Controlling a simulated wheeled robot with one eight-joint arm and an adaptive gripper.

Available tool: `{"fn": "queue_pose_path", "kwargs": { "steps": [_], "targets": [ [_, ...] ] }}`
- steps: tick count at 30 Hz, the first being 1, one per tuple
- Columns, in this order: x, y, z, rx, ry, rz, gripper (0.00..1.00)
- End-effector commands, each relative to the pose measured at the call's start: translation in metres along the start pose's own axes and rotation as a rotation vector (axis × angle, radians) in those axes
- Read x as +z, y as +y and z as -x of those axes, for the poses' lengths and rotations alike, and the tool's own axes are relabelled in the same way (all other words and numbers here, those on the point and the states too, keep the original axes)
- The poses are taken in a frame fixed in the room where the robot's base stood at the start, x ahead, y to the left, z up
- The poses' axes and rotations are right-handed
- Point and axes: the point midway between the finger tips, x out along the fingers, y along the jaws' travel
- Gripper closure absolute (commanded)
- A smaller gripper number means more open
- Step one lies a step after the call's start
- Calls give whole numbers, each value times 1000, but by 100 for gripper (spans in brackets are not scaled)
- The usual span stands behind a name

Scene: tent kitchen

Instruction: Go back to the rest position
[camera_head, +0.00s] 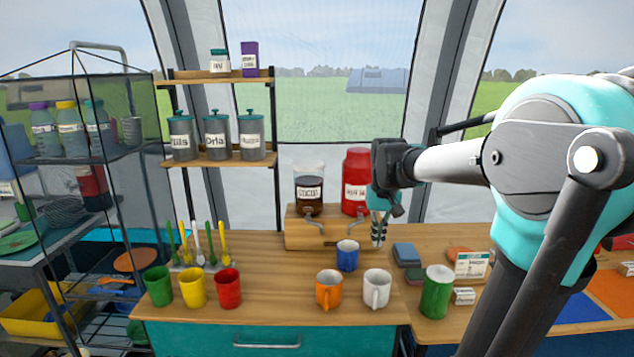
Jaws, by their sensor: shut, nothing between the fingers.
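My gripper (379,231) is shut and empty. It points down above the wooden counter (260,317), just right of the wooden stand (300,236) and in front of the red dispenser (355,180). A blue mug (347,256) stands to the left of and below its fingertips, apart from them as far as I can tell. My arm reaches in from the right and covers part of the right side of the view.
A dark dispenser (309,188) is on the stand. Green, yellow and red cups stand at left. Bare counter lies between the red cup (228,288) and the orange mug.

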Motion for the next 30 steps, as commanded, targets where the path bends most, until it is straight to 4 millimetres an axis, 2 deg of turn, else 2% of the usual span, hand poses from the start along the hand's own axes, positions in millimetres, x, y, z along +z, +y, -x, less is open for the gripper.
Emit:
{"fn": "queue_pose_path", "kwargs": {
  "steps": [5, 9, 12, 15, 20, 30],
  "targets": [
    [54, 10, -56, -1, 76, -3, 100],
    [112, 18, -106, 0, 151, -2, 100],
    [147, 22, -132, 1, 194, -2, 100],
    [173, 24, -150, 3, 226, -2, 100],
    [190, 26, -161, 5, 248, -1, 100],
    [191, 26, -161, 5, 249, -1, 100]
  ]
}}
